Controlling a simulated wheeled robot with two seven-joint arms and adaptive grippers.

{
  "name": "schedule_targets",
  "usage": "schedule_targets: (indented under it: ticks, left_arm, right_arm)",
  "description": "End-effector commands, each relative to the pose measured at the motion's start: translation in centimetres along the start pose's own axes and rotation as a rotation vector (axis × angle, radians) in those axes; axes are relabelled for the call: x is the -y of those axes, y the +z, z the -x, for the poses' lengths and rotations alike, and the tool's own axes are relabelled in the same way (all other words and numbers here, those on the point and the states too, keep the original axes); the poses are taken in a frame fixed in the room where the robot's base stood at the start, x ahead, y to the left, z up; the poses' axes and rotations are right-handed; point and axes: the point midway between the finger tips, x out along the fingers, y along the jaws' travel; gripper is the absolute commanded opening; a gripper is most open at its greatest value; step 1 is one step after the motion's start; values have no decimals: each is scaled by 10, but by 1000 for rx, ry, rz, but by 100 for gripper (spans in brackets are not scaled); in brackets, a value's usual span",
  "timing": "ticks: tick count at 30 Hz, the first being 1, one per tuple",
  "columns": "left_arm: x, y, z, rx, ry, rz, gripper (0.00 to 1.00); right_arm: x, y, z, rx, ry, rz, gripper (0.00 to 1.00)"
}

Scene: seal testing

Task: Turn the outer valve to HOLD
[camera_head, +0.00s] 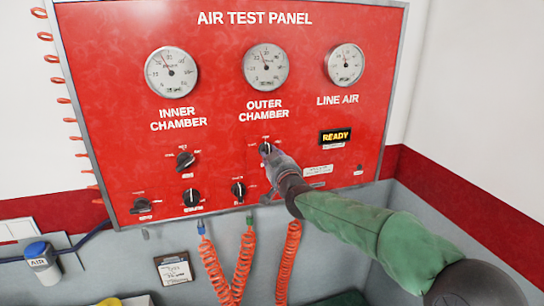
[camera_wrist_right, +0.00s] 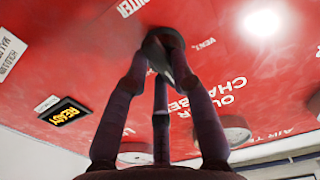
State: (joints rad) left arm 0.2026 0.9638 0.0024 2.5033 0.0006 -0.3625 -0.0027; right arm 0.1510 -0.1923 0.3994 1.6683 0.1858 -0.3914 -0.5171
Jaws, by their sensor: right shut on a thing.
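The outer valve (camera_head: 266,148) is a dark knob below the OUTER CHAMBER gauge (camera_head: 266,67) on the red air test panel (camera_head: 225,110). My right gripper (camera_head: 271,156) reaches it from the lower right and is shut on it. In the right wrist view the fingers (camera_wrist_right: 163,58) close around the dark knob (camera_wrist_right: 155,46), with a VENT label beside it. The fingers partly cover the valve and its labels, so I cannot read which mark it points to. My left gripper is not in view.
The inner valve (camera_head: 186,161) is to the left. Smaller knobs (camera_head: 192,197) sit along the lower panel, with orange coiled hoses (camera_head: 243,265) hanging below. A READY display (camera_head: 336,136) is at right. A blue-capped AIR fitting (camera_head: 38,255) is lower left.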

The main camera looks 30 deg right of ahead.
Motion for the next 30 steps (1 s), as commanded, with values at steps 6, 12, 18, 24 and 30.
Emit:
schedule_targets:
  ticks: [6, 12, 18, 24, 30]
  left_arm:
    - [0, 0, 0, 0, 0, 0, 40]
    - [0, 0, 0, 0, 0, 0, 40]
    - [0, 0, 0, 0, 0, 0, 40]
    - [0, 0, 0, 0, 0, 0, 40]
    - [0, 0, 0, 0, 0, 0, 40]
  right_arm:
    - [0, 1, 0, 2, 0, 3, 0]
    - [0, 1, 0, 2, 0, 2, 33]
    - [0, 1, 0, 1, 0, 2, 49]
    - [0, 0, 1, 0, 0, 2, 49]
    - [0, -1, 14, 0, 0, 1, 49]
